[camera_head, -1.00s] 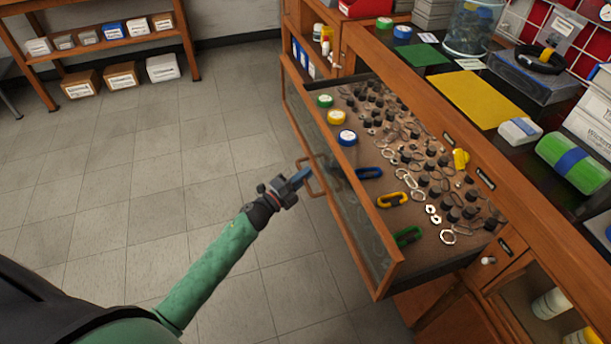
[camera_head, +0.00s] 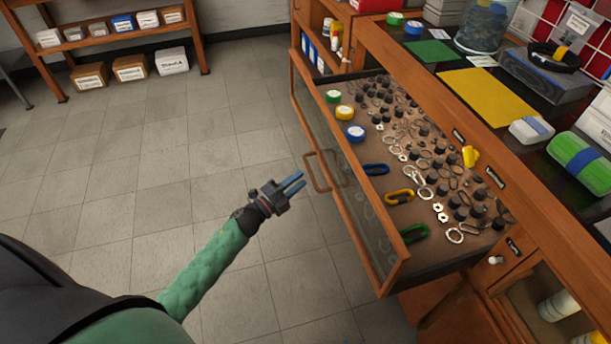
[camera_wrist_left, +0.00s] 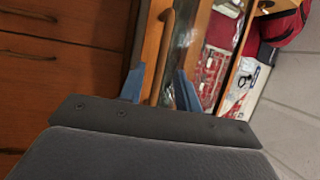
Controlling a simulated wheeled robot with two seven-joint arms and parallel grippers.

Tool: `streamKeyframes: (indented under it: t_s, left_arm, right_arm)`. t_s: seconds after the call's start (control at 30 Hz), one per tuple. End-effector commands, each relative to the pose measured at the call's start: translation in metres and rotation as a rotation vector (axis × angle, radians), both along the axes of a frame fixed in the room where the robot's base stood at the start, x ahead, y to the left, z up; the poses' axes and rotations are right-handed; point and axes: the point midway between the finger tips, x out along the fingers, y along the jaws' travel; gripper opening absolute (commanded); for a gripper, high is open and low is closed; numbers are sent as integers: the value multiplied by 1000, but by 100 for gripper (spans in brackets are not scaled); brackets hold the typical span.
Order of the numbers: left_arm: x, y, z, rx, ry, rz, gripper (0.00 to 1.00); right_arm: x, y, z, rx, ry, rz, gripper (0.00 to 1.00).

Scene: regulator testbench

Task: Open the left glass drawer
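The glass-fronted drawer (camera_head: 359,201) is pulled out from the wooden bench, and its contents show from above. Its wooden handle (camera_head: 319,172) sits on the glass front, facing my left gripper. My left gripper (camera_head: 291,183) is open and empty, just left of the handle and apart from it. In the left wrist view the two blue fingers (camera_wrist_left: 160,88) are spread, with the wooden handle (camera_wrist_left: 161,58) showing beyond and between them. My right gripper is not in view.
The drawer holds tape rolls (camera_head: 344,112), carabiners (camera_head: 399,197), rings and dark knobs. The bench top carries a yellow mat (camera_head: 490,96) and boxes. A shelf with boxes (camera_head: 122,23) stands at the back left. The tiled floor left of the drawer is clear.

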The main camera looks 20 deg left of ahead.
Motion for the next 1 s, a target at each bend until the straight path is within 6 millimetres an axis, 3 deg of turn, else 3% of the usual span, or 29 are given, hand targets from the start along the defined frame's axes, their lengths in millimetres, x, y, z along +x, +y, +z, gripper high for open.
streamKeyframes:
  t_s: [0.3,0.87,1.0]
  left_arm:
    - [-19,12,-4,0,0,0,33]
    - [-19,12,-4,-8,4,-2,33]
    - [-13,21,-9,-58,61,49,33]
  right_arm:
    - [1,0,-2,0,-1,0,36]
    - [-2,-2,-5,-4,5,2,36]
    - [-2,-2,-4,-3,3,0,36]
